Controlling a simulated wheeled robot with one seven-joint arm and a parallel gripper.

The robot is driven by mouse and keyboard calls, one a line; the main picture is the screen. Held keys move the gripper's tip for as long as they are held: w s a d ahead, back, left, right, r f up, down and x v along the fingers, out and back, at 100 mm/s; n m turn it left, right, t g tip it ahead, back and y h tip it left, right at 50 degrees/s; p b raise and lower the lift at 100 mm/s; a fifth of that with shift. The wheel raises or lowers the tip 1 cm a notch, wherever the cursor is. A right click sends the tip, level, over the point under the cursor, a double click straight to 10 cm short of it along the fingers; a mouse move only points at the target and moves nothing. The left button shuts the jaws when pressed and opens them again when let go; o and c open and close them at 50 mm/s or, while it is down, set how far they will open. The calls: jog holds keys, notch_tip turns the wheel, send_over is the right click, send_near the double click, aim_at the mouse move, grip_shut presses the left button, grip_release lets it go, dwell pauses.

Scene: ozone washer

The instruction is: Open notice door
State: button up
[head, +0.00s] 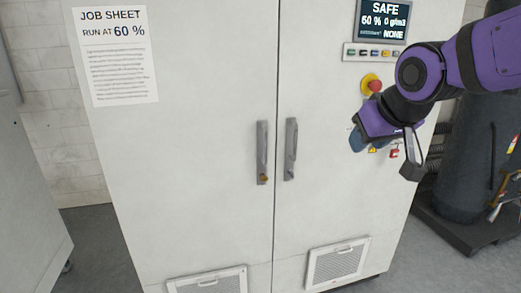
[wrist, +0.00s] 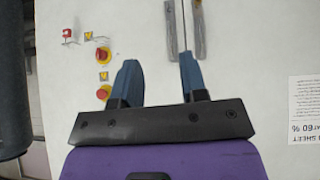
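The notice door (head: 185,150) is the left leaf of a white cabinet, with a printed job sheet (head: 115,55) on its upper part. It is shut against the right door (head: 325,120). Its grey upright handle (head: 263,152) is beside the centre seam, opposite the right door's handle (head: 291,149). In the wrist view the job sheet (wrist: 304,105) is at the right edge, and the notice door's handle (wrist: 200,30) is at the top. My gripper (head: 384,152) is right of both handles in the head view. Its blue fingers (wrist: 158,60) are apart with nothing between them.
A display (head: 382,20), a button strip (head: 374,52) and a red stop button (head: 375,86) are on the right door, near my arm. A dark cylinder (head: 475,150) stands at the right. Another grey cabinet (head: 30,190) is at the left. Floor between the cabinets looks clear.

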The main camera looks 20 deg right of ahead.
jog(key=w+d+f+t, duration=0.1)
jog(key=w+d+t, duration=0.15)
jog(key=w, duration=1.05)
jog(key=n+t+y, duration=0.4)
jog(key=t+y, duration=0.1)
send_near(266, 145)
jog(key=d+r, duration=0.4)
jog(key=d, duration=0.2)
notch_tip(266, 145, down, 6)
jog(key=w+a+n+y, duration=0.1)
jog(key=a+n+y, duration=0.2)
jog(key=y, duration=0.2)
jog(key=shift+y, duration=0.3)
jog(key=x, duration=1.1)
jog(key=shift+d+f, duration=0.15)
jog(key=shift+f, duration=0.05)
grip_shut()
